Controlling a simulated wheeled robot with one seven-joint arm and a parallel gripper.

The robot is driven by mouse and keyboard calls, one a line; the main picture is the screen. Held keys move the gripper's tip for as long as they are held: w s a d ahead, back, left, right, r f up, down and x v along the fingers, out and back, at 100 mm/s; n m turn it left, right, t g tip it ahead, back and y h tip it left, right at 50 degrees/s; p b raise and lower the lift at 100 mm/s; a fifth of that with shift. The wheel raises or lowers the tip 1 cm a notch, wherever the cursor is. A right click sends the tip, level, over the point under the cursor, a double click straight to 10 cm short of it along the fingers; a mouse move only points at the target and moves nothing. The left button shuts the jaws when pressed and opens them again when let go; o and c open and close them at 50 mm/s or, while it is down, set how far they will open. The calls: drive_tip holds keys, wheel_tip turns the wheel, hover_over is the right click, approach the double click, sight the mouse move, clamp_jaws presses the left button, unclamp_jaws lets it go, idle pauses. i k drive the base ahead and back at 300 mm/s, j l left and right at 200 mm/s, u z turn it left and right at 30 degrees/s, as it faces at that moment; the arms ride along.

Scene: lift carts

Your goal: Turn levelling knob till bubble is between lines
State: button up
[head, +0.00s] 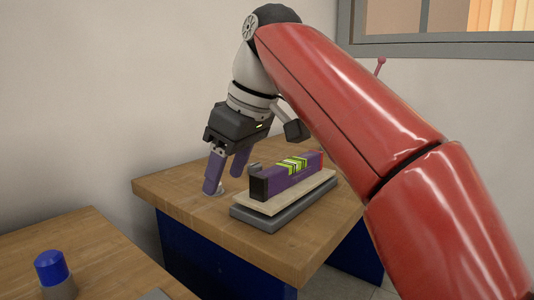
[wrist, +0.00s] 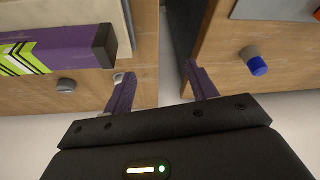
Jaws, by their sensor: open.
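A purple spirit level (head: 287,180) with yellow-green stripes lies on a pale board (head: 268,206) over a grey base (head: 270,219). It also shows in the wrist view (wrist: 75,47). The bubble and lines cannot be made out. A grey knob (wrist: 66,86) stands beside the level; it shows partly hidden behind the level in the head view (head: 253,167). A small pale round piece (wrist: 118,78) is by one fingertip. My gripper (head: 226,178) is open, with purple fingers pointing down near the table's far-left corner. In the wrist view nothing is between its fingers (wrist: 160,74).
The level stands on a wooden table (head: 172,184) with dark blue sides. A second wooden table (head: 105,262) at the lower left holds a blue-topped grey cylinder (head: 53,268). A gap separates the tables. A wall is close behind, with a window (head: 445,25) at upper right.

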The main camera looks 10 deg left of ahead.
sight(252, 168)
drive_tip(key=i+l, duration=0.1)
drive_tip(key=i, duration=0.75)
